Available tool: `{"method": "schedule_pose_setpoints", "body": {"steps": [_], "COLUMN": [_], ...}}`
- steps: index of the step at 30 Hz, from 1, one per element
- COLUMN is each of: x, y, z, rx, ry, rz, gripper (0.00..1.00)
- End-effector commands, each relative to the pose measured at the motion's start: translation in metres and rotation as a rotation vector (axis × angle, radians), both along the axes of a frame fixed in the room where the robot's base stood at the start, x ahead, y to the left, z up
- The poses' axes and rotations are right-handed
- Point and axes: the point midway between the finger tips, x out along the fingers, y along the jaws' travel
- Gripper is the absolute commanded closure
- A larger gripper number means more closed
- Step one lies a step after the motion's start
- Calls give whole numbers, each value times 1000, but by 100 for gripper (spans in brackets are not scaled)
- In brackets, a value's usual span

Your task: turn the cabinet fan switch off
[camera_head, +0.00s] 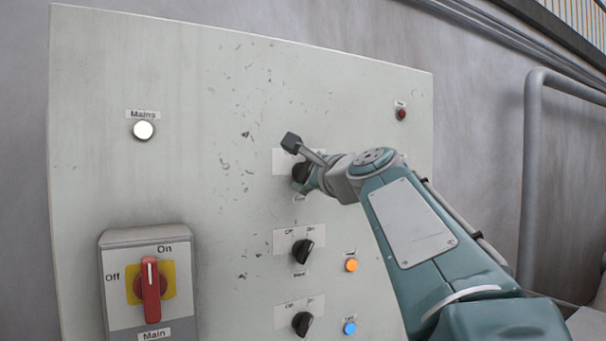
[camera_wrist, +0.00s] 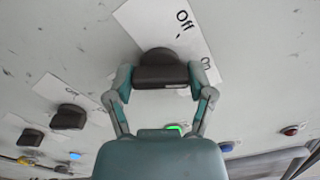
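The black rotary switch (camera_head: 301,172) at the top of the column of switches is partly hidden by my gripper in the head view; the small label below it is too small to read surely. In the wrist view the same black knob (camera_wrist: 161,75) sits on a white plate (camera_wrist: 178,30) marked Off and On. My gripper (camera_wrist: 162,78) has one finger at each end of the knob, and both appear to touch it. A green lit lamp (camera_wrist: 174,127) shows just past the knob, partly covered by my gripper.
Below are two more black switches (camera_head: 303,251) (camera_head: 303,323), with orange (camera_head: 351,265) and blue (camera_head: 349,328) lamps. A red main switch (camera_head: 151,290) and white Mains lamp (camera_head: 143,130) are left, a dark red lamp (camera_head: 401,114) upper right. A grey pipe rail (camera_head: 530,180) stands right.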

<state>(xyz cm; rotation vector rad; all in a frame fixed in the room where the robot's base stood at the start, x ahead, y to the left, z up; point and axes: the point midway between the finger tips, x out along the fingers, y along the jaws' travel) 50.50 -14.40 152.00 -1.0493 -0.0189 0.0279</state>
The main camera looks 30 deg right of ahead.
Motion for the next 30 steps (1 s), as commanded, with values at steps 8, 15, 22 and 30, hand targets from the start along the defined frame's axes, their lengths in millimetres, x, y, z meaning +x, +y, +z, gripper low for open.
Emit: {"method": "schedule_pose_setpoints", "body": {"steps": [8, 15, 22, 30], "x": [1, 2, 2, 2], "y": [1, 0, 0, 0], "z": [-2, -3, -4, -5], "rx": [-2, -64, -220, -473], "ry": [5, 5, 1, -7], "rz": [4, 4, 4, 5], "gripper": [79, 79, 79, 79]}}
